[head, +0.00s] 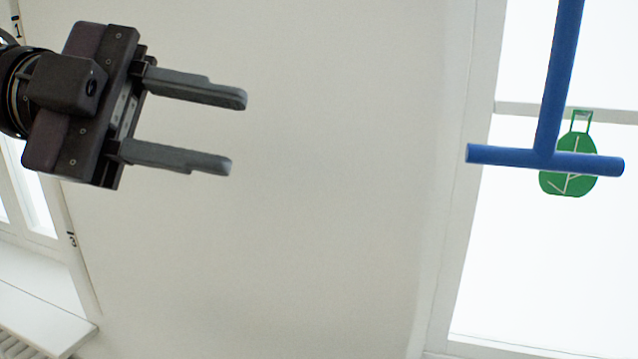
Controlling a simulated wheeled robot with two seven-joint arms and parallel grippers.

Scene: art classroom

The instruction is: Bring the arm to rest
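My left gripper (238,132) comes in from the left at the upper left of the head view. Its two grey fingers point right and stand well apart, with nothing between them. It is in front of a plain pale wall and touches nothing that I can see. My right gripper is not in the head view.
A blue T-shaped bar (545,158) hangs at the upper right in front of a bright window (560,270). A white sill (40,320) is at the lower left. The pale wall (300,250) between is bare.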

